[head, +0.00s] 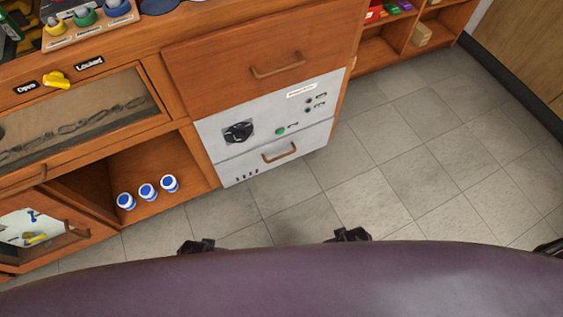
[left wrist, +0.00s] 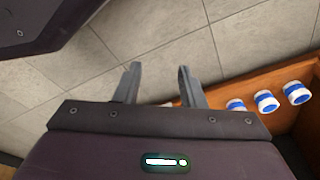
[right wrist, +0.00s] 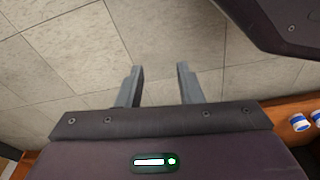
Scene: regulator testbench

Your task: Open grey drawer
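The grey drawer (head: 240,168) is the light grey front at the bottom of the cabinet, with a copper-coloured bar handle (head: 280,153). It looks shut, flush below a grey panel. My left gripper (left wrist: 158,82) is open and empty over the floor in the left wrist view. My right gripper (right wrist: 160,84) is open and empty over the floor in the right wrist view. In the head view, dark gripper tips show above my purple body, well apart from the drawer. The drawer is not seen in either wrist view.
The grey panel (head: 262,112) above has a black knob (head: 239,131) and a green button (head: 280,131). A wooden drawer (head: 262,55) is above it. Several blue-and-white jars (head: 148,191) stand in an open compartment at left. The tiled floor (head: 400,170) in front and to the right is clear.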

